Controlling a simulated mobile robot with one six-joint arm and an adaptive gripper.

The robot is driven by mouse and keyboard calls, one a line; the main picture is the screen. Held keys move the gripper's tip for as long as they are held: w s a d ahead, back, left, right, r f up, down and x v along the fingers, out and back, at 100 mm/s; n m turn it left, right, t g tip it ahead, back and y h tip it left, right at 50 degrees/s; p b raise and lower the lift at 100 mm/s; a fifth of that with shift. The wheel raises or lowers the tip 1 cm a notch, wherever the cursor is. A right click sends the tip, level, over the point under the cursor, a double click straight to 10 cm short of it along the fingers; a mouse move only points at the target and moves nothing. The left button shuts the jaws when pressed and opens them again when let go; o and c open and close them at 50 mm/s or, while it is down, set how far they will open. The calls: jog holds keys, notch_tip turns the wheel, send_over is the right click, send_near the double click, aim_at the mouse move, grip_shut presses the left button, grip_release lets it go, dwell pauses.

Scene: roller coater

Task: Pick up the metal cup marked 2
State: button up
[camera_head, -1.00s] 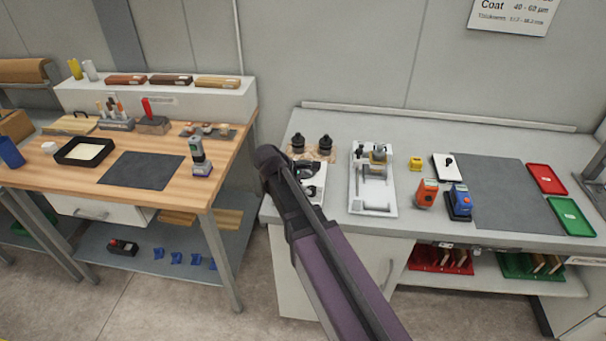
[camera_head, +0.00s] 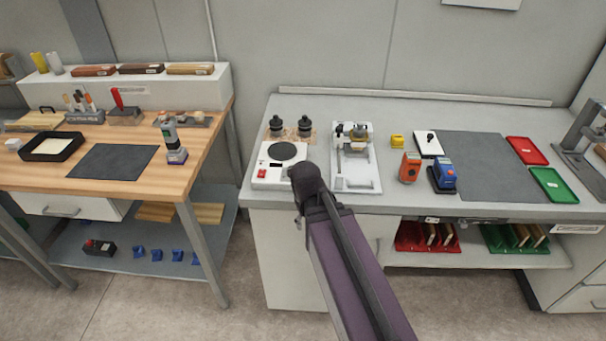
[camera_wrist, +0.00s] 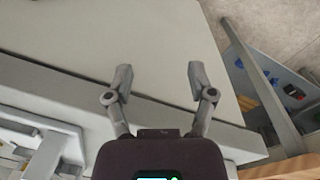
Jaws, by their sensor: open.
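No mark "2" is readable in either view, so I cannot tell which thing is the cup. Two small dark round metal pieces, the left one (camera_head: 276,126) and the right one (camera_head: 305,127), stand upright side by side on a brown board behind the hot plate on the right bench. My gripper (camera_wrist: 160,75) is open in the wrist view, with nothing between its two fingers. It points at the pale cabinet front (camera_wrist: 115,35).
A white hot plate (camera_head: 283,152) stands at the bench's left end. A white instrument tray (camera_head: 357,178) is beside it. An orange device (camera_head: 410,168) and a blue device (camera_head: 443,177) stand farther right, near a dark mat (camera_head: 485,165). A wooden table (camera_head: 170,190) is to the left.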

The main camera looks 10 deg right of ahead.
jog(key=shift+s+f+m+y+b, duration=0.5)
jog(key=shift+s+f+m, duration=0.3)
jog(key=shift+s+f, duration=0.2)
jog(key=shift+c, duration=1)
jog(key=shift+a, duration=0.15)
